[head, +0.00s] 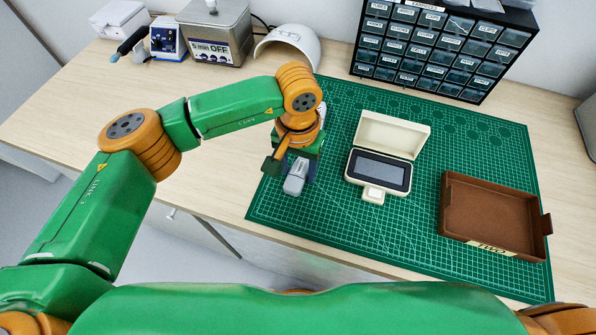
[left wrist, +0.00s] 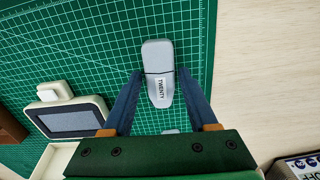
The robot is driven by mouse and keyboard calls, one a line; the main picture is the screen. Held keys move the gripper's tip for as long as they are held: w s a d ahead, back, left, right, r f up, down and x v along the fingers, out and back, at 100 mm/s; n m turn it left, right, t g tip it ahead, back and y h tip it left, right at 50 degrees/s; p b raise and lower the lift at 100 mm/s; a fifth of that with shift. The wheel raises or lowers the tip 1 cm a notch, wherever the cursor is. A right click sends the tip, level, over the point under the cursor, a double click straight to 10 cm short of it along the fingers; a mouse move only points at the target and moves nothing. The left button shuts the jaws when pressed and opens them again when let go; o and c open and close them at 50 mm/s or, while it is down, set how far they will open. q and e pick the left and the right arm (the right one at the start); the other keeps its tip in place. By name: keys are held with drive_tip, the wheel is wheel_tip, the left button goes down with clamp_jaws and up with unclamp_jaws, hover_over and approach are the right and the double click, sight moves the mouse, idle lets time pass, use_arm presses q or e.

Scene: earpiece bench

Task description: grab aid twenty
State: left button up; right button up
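The grey aid (left wrist: 158,62) with a "TWENTY" label lies on the green mat. It also shows in the head view (head: 295,178) near the mat's left front edge. My left gripper (left wrist: 160,75) points down at it, open, with one blue finger on each side of it. Small gaps seem to show between the fingers and the aid. In the head view the left gripper (head: 298,165) partly covers the aid. My right gripper is out of view.
A cream open-lidded case (head: 378,178) with a dark screen stands mid-mat (head: 340,235). A brown tray (head: 490,215) lies to its right. A drawer cabinet (head: 435,50), a metal box (head: 218,30) and a white dome (head: 290,45) stand behind. The mat's front middle is clear.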

use_arm(q)
clamp_jaws()
drive_tip(key=shift+r, duration=0.15)
